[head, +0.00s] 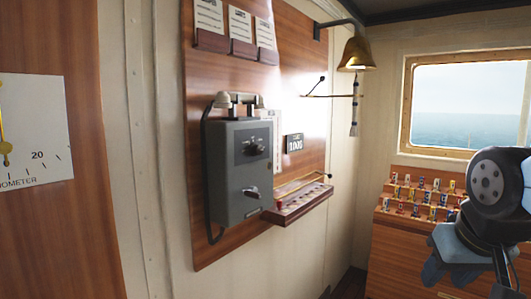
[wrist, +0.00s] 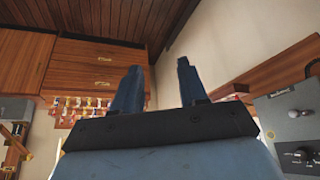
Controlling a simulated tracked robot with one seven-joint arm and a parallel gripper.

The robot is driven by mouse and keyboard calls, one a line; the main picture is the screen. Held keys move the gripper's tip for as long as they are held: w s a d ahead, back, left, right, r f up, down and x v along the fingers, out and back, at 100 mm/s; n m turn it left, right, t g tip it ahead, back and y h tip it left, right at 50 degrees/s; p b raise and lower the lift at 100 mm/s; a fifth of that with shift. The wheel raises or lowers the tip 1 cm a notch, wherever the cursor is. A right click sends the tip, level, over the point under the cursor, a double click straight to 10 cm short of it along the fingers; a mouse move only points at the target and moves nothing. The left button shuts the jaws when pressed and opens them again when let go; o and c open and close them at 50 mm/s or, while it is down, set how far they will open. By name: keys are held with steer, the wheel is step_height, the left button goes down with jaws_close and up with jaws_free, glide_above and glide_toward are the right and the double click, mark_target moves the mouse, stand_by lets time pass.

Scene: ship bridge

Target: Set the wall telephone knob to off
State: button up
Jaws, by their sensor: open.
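The grey wall telephone (head: 228,175) hangs on a wooden wall panel, with its handset on top. A small dark knob (head: 256,149) sits on a black dial plate on its upper front. A lever or crank (head: 250,192) sits lower down. In the wrist view the telephone (wrist: 272,110) appears upside down at the right edge, with the knob plate (wrist: 300,156) partly cut off. The knob's exact setting is too small to read. My gripper (head: 452,274) is at the lower right in the head view, well away from the telephone. Its fingers (wrist: 157,90) are apart and empty.
A brass bell (head: 357,54) with a rope hangs above and right of the telephone. A wooden shelf (head: 300,205) juts out beside it. A rack of flags (head: 420,195) stands below the window. Open air lies between my gripper and the telephone.

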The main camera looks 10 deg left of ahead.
steer(key=shift+o, duration=0.7)
steer(key=shift+w, duration=0.15)
steer(key=shift+o, duration=0.9)
steer(key=w, duration=0.1)
steer(key=w+d+r+t, duration=0.1)
steer(key=w, duration=0.1)
steer(key=w+r+t, duration=0.1)
steer(key=w, duration=0.1)
steer(key=shift+w+d+r+m+h, duration=0.1)
steer(key=shift+w+d+m+h, duration=0.05)
steer(key=shift+d+m+h, duration=0.2)
steer(key=w+a+r+t+y, duration=0.1)
steer(key=w+a+r+t, duration=0.2)
steer(key=w, duration=0.5)
steer(key=w+a+r+t+y, duration=0.1)
steer(key=w+r+t, duration=0.2)
steer(key=w+r, duration=0.3)
steer(key=n+g+y, duration=0.5)
steer(key=n+y, duration=0.3)
steer(key=y, duration=0.6)
glide_toward(260, 151)
steer(key=shift+m, duration=0.25)
steer(key=x, duration=0.9)
steer(key=shift+w+a, duration=0.1)
steer(key=shift+a, duration=0.05)
